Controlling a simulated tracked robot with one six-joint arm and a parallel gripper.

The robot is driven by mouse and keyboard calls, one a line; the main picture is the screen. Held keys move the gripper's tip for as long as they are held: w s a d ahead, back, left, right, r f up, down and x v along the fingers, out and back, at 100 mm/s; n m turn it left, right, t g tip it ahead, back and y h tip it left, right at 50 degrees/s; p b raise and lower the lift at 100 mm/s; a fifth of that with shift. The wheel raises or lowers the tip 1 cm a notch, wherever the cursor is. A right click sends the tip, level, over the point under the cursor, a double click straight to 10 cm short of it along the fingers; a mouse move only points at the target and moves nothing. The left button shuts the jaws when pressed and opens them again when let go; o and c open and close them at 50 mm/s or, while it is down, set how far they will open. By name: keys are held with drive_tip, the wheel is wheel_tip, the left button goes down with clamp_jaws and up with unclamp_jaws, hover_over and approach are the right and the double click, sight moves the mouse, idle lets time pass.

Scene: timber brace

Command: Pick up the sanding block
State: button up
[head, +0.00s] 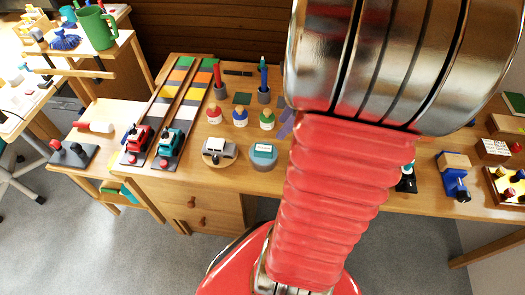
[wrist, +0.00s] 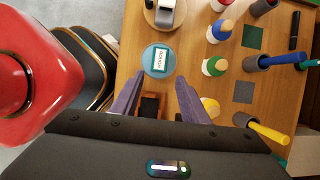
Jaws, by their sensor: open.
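My gripper (wrist: 159,82) is open, its two purple fingers spread and empty at the tips in the wrist view. A reddish-brown block with a dark top (wrist: 150,106) lies on the table between the fingers, nearer their bases in the picture. It may be the sanding block, but its lower part is hidden by my gripper body. I cannot tell whether the fingers touch it. In the head view my arm covers this spot, and only a purple finger (head: 287,123) shows beside it.
A round blue-grey stand with a teal labelled box (wrist: 160,60) is just beyond the fingertips. Green-bodied (wrist: 214,66) and blue-bodied (wrist: 220,31) peg figures and a yellow-handled tool in a cup (wrist: 262,128) stand to the right. Toy vehicles (head: 137,138) sit on the lanes at left.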

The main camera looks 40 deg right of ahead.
hover_over(264, 148)
drive_tip(key=s+d, duration=0.2)
wheel_tip(264, 148, down, 7)
drive_tip(key=shift+s+a, duration=0.15)
drive_tip(key=shift+x, duration=2.6)
drive_tip(key=shift+a, duration=0.1)
drive_tip(key=c, duration=0.9)
drive_tip(key=shift+r, duration=0.15)
wheel_tip(264, 148, up, 10)
drive_tip(key=shift+f, duration=0.1)
